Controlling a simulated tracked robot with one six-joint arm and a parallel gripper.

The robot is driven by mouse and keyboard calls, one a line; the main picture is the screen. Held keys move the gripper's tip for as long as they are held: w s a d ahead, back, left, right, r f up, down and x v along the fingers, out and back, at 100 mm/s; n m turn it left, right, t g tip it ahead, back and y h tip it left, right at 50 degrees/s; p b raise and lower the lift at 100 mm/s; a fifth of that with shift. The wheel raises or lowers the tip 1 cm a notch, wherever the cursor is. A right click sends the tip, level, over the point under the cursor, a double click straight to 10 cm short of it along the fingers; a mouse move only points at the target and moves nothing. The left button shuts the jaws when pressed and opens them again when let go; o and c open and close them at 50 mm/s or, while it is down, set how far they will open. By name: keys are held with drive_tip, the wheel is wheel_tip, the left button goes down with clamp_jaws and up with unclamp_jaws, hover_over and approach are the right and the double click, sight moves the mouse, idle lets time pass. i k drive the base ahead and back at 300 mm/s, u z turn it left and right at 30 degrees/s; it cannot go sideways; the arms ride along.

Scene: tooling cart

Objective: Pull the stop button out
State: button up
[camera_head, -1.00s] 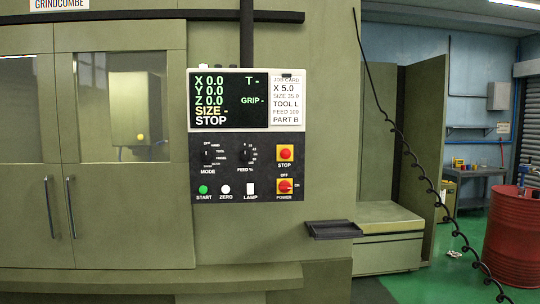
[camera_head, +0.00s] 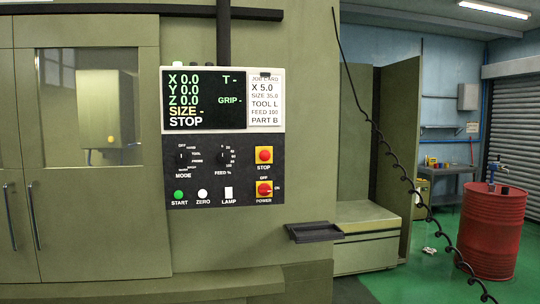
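The stop button (camera_head: 264,155) is a red knob on a yellow square, at the upper right of the black control panel (camera_head: 212,191) in the head view. The word STOP is printed under it. I cannot tell from here whether it is pressed in or out. The display (camera_head: 206,97) above the panel reads STOP on its bottom line. A red power switch (camera_head: 264,189) on yellow sits just below the stop button. My gripper is not in view.
A small dark tray (camera_head: 315,232) sticks out from the machine below and right of the panel. A coiled black cable (camera_head: 405,175) hangs to the right. A red drum (camera_head: 490,232) stands on the green floor at the right.

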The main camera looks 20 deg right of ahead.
sight(264, 155)
drive_tip(key=u, duration=0.05)
drive_tip(key=i, duration=1.5)
